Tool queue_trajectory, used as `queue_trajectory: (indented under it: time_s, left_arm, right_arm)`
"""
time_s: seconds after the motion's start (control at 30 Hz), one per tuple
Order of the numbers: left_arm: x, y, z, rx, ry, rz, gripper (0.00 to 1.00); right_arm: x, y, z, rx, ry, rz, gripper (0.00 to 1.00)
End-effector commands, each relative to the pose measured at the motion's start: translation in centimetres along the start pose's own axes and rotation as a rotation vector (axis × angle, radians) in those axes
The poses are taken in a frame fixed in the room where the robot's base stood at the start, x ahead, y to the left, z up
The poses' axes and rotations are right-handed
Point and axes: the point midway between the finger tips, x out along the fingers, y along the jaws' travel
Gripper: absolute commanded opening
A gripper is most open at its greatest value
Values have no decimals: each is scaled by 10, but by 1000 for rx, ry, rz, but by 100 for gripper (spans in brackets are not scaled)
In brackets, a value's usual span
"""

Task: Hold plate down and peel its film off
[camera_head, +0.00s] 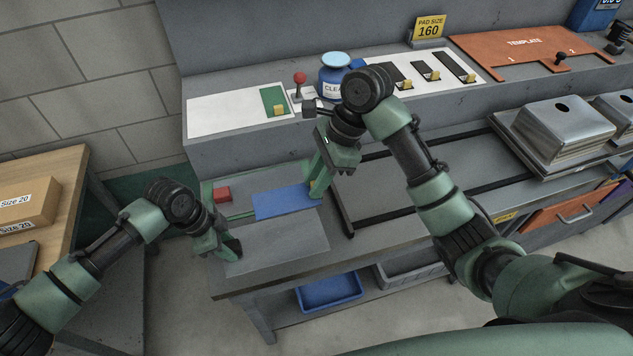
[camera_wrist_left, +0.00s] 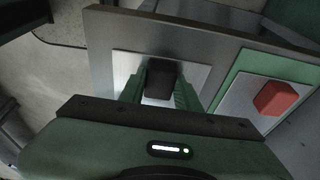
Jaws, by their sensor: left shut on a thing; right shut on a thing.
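A flat grey plate (camera_head: 285,240) lies on the bench. A blue sheet of film (camera_head: 283,204) is at its far side; how much of it is stuck down I cannot tell. My right gripper (camera_head: 316,189) is at the film's right end, shut on a yellow tab (camera_head: 313,193). My left gripper (camera_head: 230,250) is at the left of the grey plate. In the left wrist view my left gripper (camera_wrist_left: 160,88) is shut on a dark block (camera_wrist_left: 161,76), which stands on a light square pad (camera_wrist_left: 120,66). Its fingertips are partly hidden.
A red block (camera_head: 222,194) sits on a green-edged pad beside the film. Black rails (camera_head: 395,200) and stacked metal sinks (camera_head: 560,128) are to the right.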

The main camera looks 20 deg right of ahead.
Motion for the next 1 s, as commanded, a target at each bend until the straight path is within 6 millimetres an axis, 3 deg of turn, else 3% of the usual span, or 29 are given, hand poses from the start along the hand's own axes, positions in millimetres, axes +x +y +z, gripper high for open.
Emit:
queue_trajectory:
  time_s: [0.1,0.13,0.2,0.63,1.0]
  left_arm:
    - [7,5,6,-2,-14,13,0]
    - [7,5,6,-2,-14,13,41]
    - [7,5,6,-2,-13,13,58]
    - [-1,5,5,-2,-11,12,58]
    - [-80,1,2,1,-4,-3,58]
  right_arm:
    - [1,0,0,0,0,0,0]
    - [1,0,0,0,0,0,0]
    - [1,0,0,0,0,0,0]
    - [1,0,0,0,0,0,0]
    - [0,0,0,0,0,0,0]
